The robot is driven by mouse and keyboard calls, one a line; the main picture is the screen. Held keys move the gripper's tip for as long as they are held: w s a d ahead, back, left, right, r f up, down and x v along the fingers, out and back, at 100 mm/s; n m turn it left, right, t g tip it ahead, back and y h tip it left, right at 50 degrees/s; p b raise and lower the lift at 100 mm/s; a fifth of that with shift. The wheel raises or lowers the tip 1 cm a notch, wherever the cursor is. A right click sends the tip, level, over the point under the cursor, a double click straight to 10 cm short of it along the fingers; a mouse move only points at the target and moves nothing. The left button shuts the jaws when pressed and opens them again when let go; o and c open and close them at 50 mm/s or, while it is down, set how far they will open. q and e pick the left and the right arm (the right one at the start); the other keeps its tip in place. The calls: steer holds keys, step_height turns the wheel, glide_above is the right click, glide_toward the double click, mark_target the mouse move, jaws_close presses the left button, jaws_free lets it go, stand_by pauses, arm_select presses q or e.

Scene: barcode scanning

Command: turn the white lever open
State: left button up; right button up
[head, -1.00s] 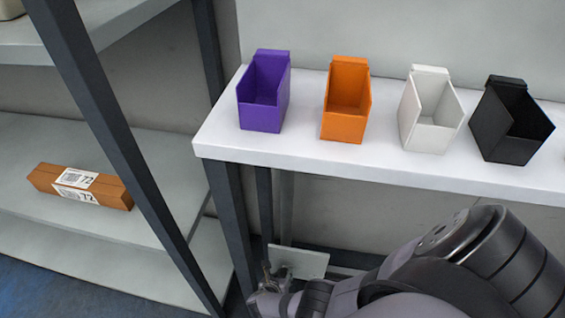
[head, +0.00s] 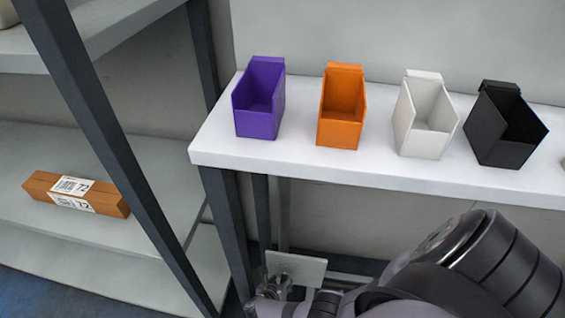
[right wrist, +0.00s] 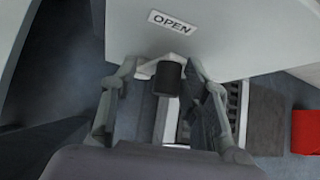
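In the right wrist view, a white panel with an OPEN label (right wrist: 173,22) fills the upper middle. Below the label a short white lever arm (right wrist: 148,67) shows, with a dark cylindrical grip (right wrist: 168,79) in front of it. My right gripper (right wrist: 166,80) is open, one finger on each side of the dark grip, with gaps visible between. In the head view my right gripper (head: 272,287) is low in the middle, in front of a small pale plate (head: 297,268) under the white table. The lever is not clear there. My left gripper is not in view.
A white table (head: 225,145) carries purple (head: 258,115), orange (head: 340,125), white (head: 424,130) and black (head: 505,135) bins. A brown box with labels (head: 110,199) lies on the left shelf. A dark shelf post stands between. A red thing (right wrist: 305,132) shows at right.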

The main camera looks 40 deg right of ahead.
steer(key=shift+s+d+r, duration=0.1)
steer(key=shift+d+r, duration=0.1)
steer(key=shift+r, duration=0.65)
steer(key=shift+d+r, duration=0.1)
steer(key=shift+r, duration=3.65)
steer(key=shift+c, duration=0.2)
